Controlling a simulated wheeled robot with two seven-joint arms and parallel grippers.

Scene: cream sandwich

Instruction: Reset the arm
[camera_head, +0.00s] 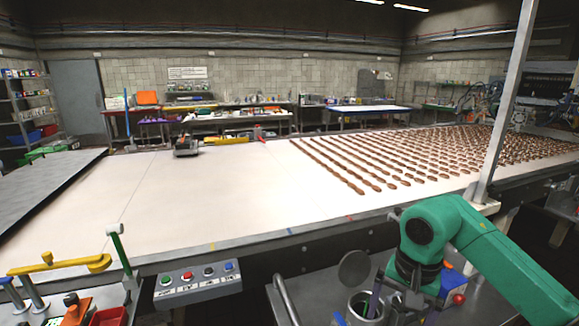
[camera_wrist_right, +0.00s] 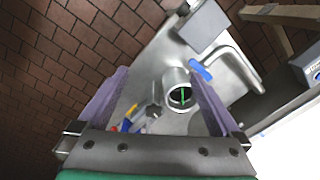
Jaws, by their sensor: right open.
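My right arm, green, comes in from the right in the head view and bends down over a metal side table (camera_head: 330,275). My right gripper (camera_wrist_right: 158,80) is open in the wrist view, its two purple fingers wide apart with nothing held between them. A metal cup (camera_wrist_right: 178,84) with a green thin item in it stands on the table below, in the gap between the fingers. My left gripper is not in view.
A long white conveyor (camera_head: 180,200) crosses ahead, with rows of brown pieces (camera_head: 430,160) at right. A grey button box (camera_head: 198,282) hangs on its near edge. A white post (camera_head: 505,110) rises at right. A yellow handle (camera_head: 60,265) stands at lower left.

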